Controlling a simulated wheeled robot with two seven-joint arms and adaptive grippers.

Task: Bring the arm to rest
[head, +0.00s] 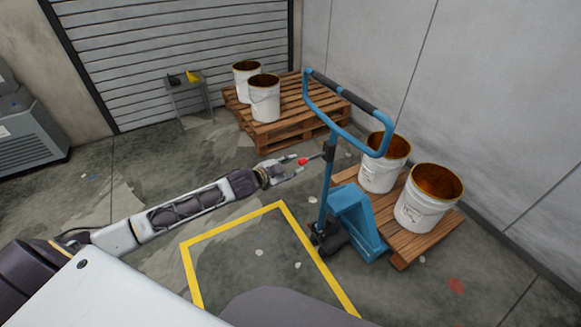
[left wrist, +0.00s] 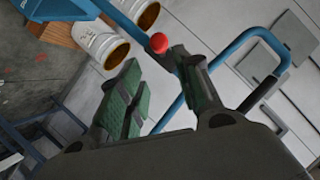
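My left arm reaches in from the left in the head view, and its gripper (head: 294,170) is open beside the handle of a blue pallet truck (head: 360,222). In the left wrist view the two fingers (left wrist: 165,85) are spread apart with nothing between them. A red ball knob (head: 303,161) on the truck's handle is just past the fingertips. The knob also shows in the left wrist view (left wrist: 159,43), beyond the gap and close to the right finger; I cannot tell whether they touch. My right gripper is in neither view.
The truck's wooden pallet (head: 408,247) bears two white buckets with brown contents. Another pallet (head: 275,138) with two buckets stands behind, near the shutter. A small grey table (head: 188,97) stands by the shutter. The yellow-outlined floor area (head: 225,226) holds no large objects.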

